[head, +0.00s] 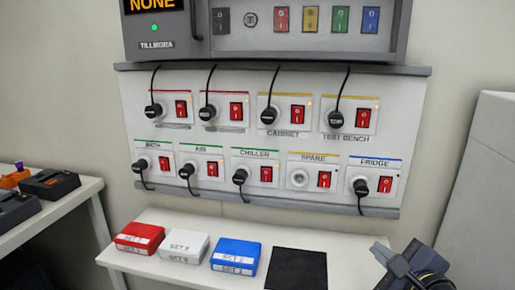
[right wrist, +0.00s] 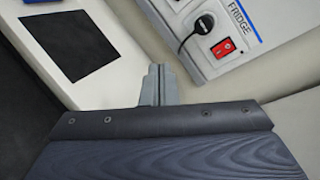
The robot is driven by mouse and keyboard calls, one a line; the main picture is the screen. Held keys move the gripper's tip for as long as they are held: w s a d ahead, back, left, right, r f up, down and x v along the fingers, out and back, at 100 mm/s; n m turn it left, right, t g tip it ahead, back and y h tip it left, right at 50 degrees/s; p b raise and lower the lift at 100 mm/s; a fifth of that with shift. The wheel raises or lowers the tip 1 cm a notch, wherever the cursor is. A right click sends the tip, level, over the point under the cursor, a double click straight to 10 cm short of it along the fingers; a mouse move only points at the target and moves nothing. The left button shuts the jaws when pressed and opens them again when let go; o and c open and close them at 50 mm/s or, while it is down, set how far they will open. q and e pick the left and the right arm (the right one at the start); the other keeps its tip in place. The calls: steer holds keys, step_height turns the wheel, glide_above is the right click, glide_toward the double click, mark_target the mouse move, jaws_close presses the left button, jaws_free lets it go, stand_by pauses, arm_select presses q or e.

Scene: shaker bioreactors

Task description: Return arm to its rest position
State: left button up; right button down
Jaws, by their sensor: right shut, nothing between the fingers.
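My right gripper (head: 381,252) is at the lower right of the head view, in front of the shelf's right end. Its grey fingers are together and hold nothing. In the right wrist view the shut fingers (right wrist: 154,78) point up the picture, between the shelf and the wall panel, apparently touching neither. My left gripper is in neither view.
A panel (head: 270,140) of sockets, black plugs and red switches is on the wall. The shelf (head: 190,274) below carries a red box (head: 139,238), a white box (head: 182,247), a blue box (head: 235,255) and a black square (head: 297,268). A grey cabinet (head: 485,190) stands right.

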steer(key=s+a+f+n+g+y, duration=0.15)
steer(key=s+f+n+g, duration=0.35)
steer(key=s+f+n, duration=0.55)
steer(key=s+a+f+n+g+y, duration=0.15)
steer(key=s+f+n+g, duration=0.45)
steer(key=n, duration=0.7)
step_height(320, 180, up, 18)
steer(key=t+p, duration=0.1)
steer(key=p, duration=1.6)
steer(key=shift+s+a+r+h, duration=0.15)
steer(key=shift+s+a+h, duration=0.05)
steer(key=shift+a+h, duration=0.1)
steer(key=shift+s+d+m+t, duration=0.1)
steer(key=shift+d+m+t, duration=0.05)
steer(key=shift+m+t, duration=0.15)
